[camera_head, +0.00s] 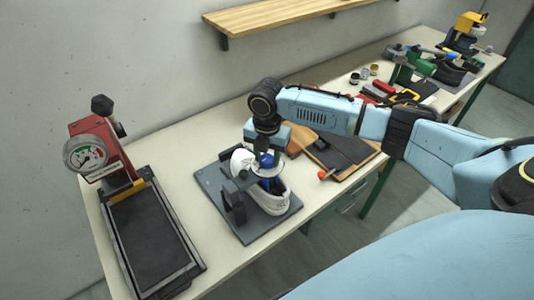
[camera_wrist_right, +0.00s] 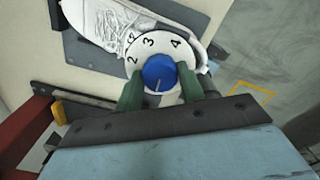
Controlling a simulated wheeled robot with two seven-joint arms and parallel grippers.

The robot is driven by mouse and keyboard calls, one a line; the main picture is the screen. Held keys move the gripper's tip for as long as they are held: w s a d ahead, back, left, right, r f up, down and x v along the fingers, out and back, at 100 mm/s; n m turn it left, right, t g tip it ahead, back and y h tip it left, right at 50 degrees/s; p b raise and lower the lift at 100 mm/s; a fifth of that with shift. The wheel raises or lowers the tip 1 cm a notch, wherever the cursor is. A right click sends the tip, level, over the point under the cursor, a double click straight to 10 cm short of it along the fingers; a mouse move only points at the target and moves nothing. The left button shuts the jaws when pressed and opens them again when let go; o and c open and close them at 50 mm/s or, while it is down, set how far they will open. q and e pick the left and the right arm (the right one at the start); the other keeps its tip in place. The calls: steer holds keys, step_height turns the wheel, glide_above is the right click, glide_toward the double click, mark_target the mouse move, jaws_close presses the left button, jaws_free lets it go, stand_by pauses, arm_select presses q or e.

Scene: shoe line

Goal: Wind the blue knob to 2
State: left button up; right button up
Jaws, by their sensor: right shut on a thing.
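The blue knob (camera_wrist_right: 159,73) sits in the middle of a round white dial (camera_wrist_right: 150,44) in the right wrist view. The digits 2, 3 and 4 show along the dial's upper edge; its lower part is hidden. A thin mark on the knob runs toward the bottom of the picture, and the number there is covered. My right gripper (camera_wrist_right: 160,86) is shut on the knob, with one green finger on each side. In the head view the knob (camera_head: 267,160) shows under my right gripper (camera_head: 267,152), above a white shoe (camera_head: 276,199). My left gripper is not in view.
The shoe stands on a dark grey plate (camera_head: 214,187) on a long bench. A red press with a gauge (camera_head: 87,154) and a black bed stands at left. Leather pieces (camera_head: 350,150) and tools lie to the right. A wooden shelf (camera_head: 265,16) hangs above.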

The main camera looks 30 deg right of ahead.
steer(key=m, duration=0.2)
steer(key=shift+r+m+p, duration=0.1)
steer(key=shift+m+p, duration=0.2)
steer(key=shift+p, duration=0.05)
steer(key=m, duration=1.1)
steer(key=shift+m, duration=2.4)
steer(key=o, duration=1)
